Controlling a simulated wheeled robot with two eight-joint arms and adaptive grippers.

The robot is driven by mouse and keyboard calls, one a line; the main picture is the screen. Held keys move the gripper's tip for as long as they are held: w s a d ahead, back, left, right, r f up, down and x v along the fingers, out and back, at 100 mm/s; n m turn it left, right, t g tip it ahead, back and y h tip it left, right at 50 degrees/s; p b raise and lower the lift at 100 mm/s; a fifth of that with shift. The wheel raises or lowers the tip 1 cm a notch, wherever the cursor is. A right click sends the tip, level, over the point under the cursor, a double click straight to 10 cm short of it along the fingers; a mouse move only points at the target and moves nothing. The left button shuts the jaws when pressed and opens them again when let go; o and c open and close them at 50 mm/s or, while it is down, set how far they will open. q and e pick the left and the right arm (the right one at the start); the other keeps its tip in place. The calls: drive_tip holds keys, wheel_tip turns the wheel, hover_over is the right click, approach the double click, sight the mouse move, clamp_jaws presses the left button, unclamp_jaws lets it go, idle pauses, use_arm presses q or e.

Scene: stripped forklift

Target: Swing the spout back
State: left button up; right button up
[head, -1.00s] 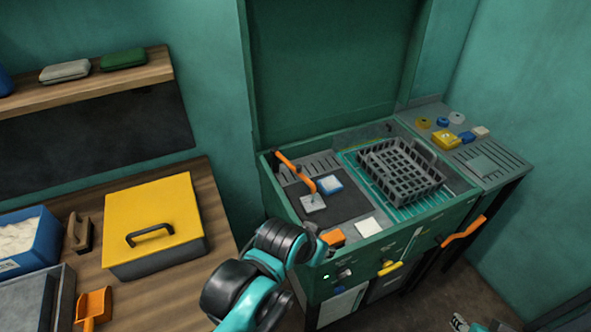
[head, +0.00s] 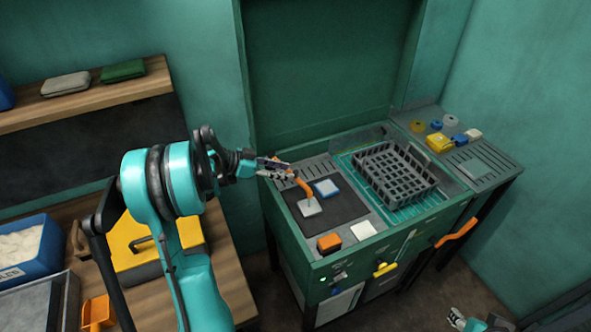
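The orange spout (head: 303,187) stands at the left of the green cabinet's sunken top, curving down to a small grey square block (head: 309,207) on a dark mat. My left gripper (head: 287,169) is at the spout's upper left end, over the cabinet's left rim. Its fingers hide that end. I cannot tell whether they are closed on it or only beside it. My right gripper (head: 468,322) shows only in part at the bottom right edge, low and away from the cabinet.
A grey basket (head: 396,180) sits on the green rack right of the mat. The yellow box (head: 135,245) is partly behind my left arm.

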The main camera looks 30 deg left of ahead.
sight(295, 172)
use_arm(q)
drive_tip(key=a, duration=0.2)
drive_tip(key=shift+s+a+f+m+t, duration=0.15)
drive_tip(key=shift+a+f+m+t, duration=0.2)
drive_tip(key=shift+a+m+t, duration=0.05)
drive_tip(key=shift+f, duration=0.1)
drive_tip(key=b+x, duration=0.2)
drive_tip(key=x, duration=0.5)
drive_tip(key=shift+w+d, duration=0.2)
clamp_jaws()
